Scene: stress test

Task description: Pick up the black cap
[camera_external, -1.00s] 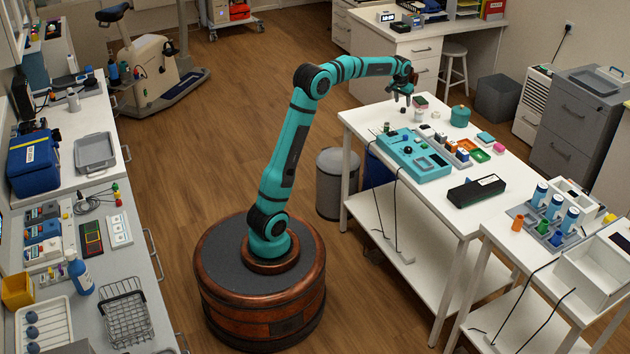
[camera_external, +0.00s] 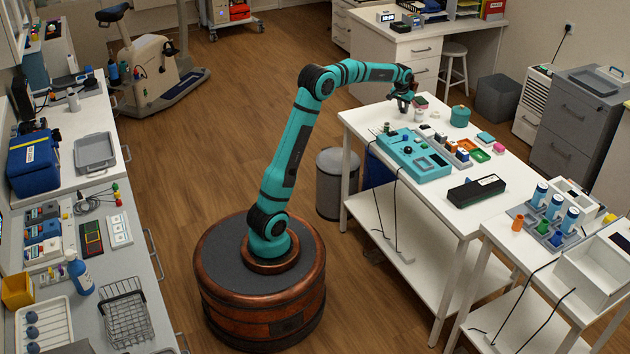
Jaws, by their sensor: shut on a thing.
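My gripper (camera_external: 403,106) is low over the far left end of the white table (camera_external: 445,208), just above its surface. It is shut on the black cap (camera_external: 403,112), a very small dark thing that shows only in part under the dark fingers. At this size I cannot tell whether the cap touches the table.
A small white round thing (camera_external: 419,115) and a red-topped block (camera_external: 420,102) stand close to the right of my gripper. A teal lidded pot (camera_external: 460,116) stands further right. A teal panel box (camera_external: 414,157) lies in front.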

